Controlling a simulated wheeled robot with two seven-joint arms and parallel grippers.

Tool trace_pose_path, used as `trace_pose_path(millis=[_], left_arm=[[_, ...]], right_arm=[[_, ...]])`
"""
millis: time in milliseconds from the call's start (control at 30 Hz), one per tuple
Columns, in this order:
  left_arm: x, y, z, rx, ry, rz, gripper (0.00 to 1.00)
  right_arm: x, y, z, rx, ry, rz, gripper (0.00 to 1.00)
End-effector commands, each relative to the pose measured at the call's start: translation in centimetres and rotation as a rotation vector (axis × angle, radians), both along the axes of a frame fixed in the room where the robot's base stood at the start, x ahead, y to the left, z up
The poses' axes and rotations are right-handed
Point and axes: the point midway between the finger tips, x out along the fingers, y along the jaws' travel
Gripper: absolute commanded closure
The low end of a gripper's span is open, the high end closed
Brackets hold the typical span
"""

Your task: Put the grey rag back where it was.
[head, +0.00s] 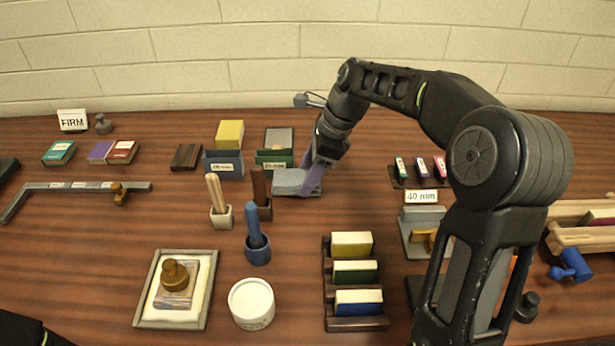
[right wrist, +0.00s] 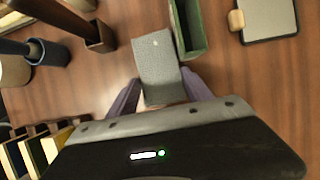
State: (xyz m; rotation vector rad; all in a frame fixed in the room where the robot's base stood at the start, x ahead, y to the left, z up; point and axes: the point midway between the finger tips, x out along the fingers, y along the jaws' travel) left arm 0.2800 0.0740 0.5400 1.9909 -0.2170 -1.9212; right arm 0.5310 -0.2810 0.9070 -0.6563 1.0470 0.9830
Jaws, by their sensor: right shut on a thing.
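The grey rag (head: 291,183) is a flat folded grey piece near the back middle of the table, in front of a green holder (head: 274,159). My right gripper (head: 313,177), with purple fingers, is shut on the rag's near end. In the right wrist view the rag (right wrist: 155,58) sticks out ahead between the two fingers (right wrist: 160,92), beside the green holder (right wrist: 187,28). I cannot tell if the rag touches the table. Only a dark piece of my left arm shows at the head view's bottom left corner; its gripper is out of view.
A dark rack (head: 357,323) with coloured blocks stands in front. A blue holder (head: 223,165) is behind left. Bare table lies between rag and rack.

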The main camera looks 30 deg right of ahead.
Motion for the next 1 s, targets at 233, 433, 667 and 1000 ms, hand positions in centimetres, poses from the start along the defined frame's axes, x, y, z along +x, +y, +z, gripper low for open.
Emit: trace_pose_path(millis=[233,433,667,1000], left_arm=[[0.0,0.0,-0.08,0.0,0.0,0.0,0.63],[-0.01,0.0,-0.14,0.0,0.0,0.0,0.63],[-0.01,0.01,-0.12,0.0,0.0,0.0,0.63],[0.0,0.0,-0.1,0.0,0.0,0.0,0.63]], right_arm=[[0.0,0.0,-0.94,0.001,0.0,0.0,0.8],[-0.01,0.01,-1.19,0.0,0.0,0.0,0.8],[0.0,0.0,-1.2,0.0,0.0,0.0,0.26],[0.0,0.0,-1.1,0.0,-0.002,0.001,0.2]])
